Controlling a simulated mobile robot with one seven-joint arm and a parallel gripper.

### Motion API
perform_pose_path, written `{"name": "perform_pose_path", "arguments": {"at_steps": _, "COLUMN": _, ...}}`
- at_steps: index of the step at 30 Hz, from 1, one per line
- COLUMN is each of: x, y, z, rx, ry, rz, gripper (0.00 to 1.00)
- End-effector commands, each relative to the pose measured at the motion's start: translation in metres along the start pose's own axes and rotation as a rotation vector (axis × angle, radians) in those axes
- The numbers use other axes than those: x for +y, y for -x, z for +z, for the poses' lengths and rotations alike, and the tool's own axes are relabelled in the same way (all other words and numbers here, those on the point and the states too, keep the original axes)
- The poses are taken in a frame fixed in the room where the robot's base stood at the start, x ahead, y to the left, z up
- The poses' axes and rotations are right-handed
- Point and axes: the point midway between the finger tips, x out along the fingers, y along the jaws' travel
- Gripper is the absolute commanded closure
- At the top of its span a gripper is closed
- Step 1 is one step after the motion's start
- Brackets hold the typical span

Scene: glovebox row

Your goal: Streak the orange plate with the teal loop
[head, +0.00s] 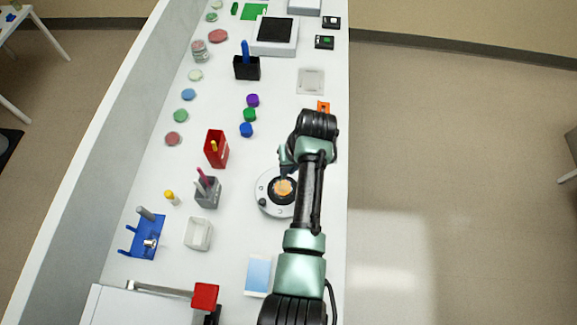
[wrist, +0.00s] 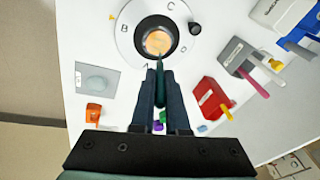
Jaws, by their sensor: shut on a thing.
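The orange plate (head: 283,187) sits in the dark middle of a white round stand (head: 264,204). In the wrist view the orange plate (wrist: 158,42) shows whole, and the stand (wrist: 127,45) bears the letters B and C. My gripper (wrist: 160,72) is shut on the teal loop (wrist: 161,62), a thin dark teal stick pointing at the plate. Its tip is at the plate's near edge in the wrist view; I cannot tell whether it touches. In the head view my gripper (head: 286,166) is just beyond the plate, and the loop is not clear there.
A red holder (head: 216,150) with a yellow handle and a grey holder (head: 208,193) with a pink handle stand left of the stand. Purple, green and blue caps (head: 247,130) lie beyond. A clear square (head: 311,80) and an orange block (head: 323,106) are near the right edge.

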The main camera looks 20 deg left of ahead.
Motion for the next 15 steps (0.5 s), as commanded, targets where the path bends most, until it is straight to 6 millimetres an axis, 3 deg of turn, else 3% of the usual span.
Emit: {"name": "perform_pose_path", "arguments": {"at_steps": 15, "x": -0.008, "y": 0.045, "z": -0.008, "rx": 0.000, "ry": 0.000, "rz": 0.000, "gripper": 1.00}}
